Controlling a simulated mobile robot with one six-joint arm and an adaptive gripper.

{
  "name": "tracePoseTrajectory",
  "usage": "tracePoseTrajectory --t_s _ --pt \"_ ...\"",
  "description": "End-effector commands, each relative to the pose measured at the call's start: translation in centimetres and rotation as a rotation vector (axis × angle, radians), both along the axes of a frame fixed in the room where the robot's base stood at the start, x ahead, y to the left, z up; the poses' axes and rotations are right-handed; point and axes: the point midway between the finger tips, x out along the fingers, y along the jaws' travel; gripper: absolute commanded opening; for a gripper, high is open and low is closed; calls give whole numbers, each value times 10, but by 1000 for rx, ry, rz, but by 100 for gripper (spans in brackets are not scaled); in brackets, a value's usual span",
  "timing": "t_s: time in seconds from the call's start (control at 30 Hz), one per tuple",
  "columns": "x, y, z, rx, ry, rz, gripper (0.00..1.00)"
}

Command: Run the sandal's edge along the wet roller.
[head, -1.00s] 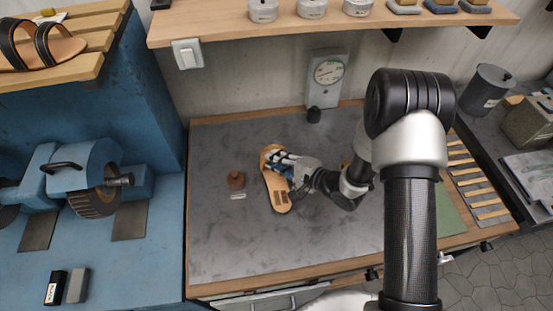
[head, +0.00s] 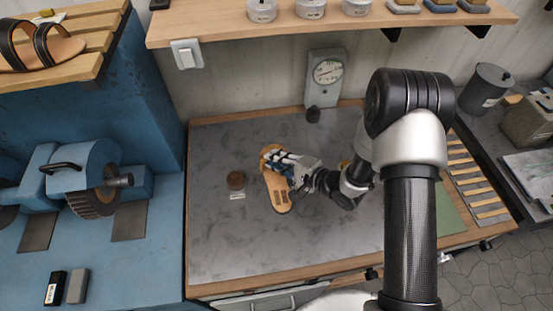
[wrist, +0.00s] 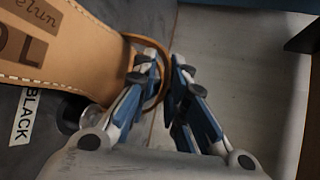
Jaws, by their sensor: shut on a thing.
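The sandal (head: 281,201) is tan with light stitching and dark stamps near one end. It is held over the grey bench top, its long side toward the left. My gripper (head: 284,168) is shut on it near its strap end. In the wrist view the sandal (wrist: 75,45) fills the upper left, with a thin strap loop by the fingertips (wrist: 167,65). A small brown round-topped item (head: 236,180), perhaps the roller, stands just left of the sandal with a gap between. A white label marked BLACK (wrist: 25,115) lies near it. Whether the roller is wet cannot be told.
A blue machine with a grinding wheel (head: 93,203) stands at the left. A gauge box (head: 326,78) stands at the back. A green mat (head: 448,212) and wooden slats (head: 478,190) are at the right. The bench's front left is clear.

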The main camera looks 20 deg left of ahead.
Motion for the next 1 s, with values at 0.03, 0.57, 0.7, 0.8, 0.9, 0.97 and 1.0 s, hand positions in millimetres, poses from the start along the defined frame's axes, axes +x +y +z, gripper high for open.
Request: tracePoseTrajectory --t_s 0.03,0.57,0.7,0.8,0.9,0.97,1.0 --pt "0 0 1 1 -1 -1 0" --pt "-14 1 1 -7 -2 -8 0" --pt "-18 1 1 -10 -1 -9 0" --pt "-20 1 0 -12 0 -9 0" --pt "-21 1 -1 -12 1 -8 0" --pt "-21 1 -1 -13 1 -9 0" --pt "-21 1 -1 -12 1 -9 0"
